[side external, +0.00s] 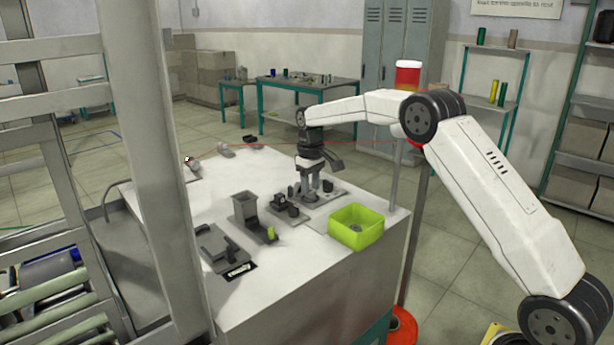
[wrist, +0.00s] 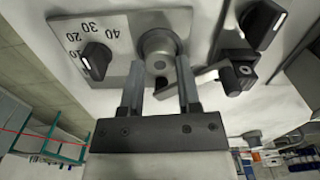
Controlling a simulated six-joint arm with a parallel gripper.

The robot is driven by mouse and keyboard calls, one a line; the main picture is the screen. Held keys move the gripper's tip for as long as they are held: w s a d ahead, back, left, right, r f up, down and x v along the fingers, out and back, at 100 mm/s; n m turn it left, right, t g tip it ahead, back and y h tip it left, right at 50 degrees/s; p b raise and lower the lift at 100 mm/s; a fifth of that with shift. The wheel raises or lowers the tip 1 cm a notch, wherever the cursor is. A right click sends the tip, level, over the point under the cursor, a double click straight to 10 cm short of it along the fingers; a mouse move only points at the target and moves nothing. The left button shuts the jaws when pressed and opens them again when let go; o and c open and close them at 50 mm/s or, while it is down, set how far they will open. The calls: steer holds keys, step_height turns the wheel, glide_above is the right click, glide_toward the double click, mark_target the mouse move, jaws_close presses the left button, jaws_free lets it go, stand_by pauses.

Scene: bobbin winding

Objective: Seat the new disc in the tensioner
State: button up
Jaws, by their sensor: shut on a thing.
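My gripper (wrist: 159,65) points down over the tensioner plate (wrist: 75,28), its two fingers apart on either side of a round grey metal disc (wrist: 158,46). It is shut on this disc, which has a small darker centre and lies against or just above the plate; I cannot tell whether it touches. The plate carries a black dial knob (wrist: 95,62) with printed numbers. A black lever-like part (wrist: 237,70) is close to the right finger. In the side view my gripper (side external: 312,192) is low over the tensioner base (side external: 322,203), and the disc is too small to make out.
A lime-green bin (side external: 356,228) stands right of the tensioner near the bench edge. A grey hopper-like fixture (side external: 246,213) and a dark block fixture (side external: 220,248) stand to the left. A thin red thread (side external: 262,142) crosses behind.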

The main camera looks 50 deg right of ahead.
steer(key=shift+f, duration=0.3)
stand_by(0.4)
steer(key=o, duration=1)
steer(key=shift+r, duration=3.55)
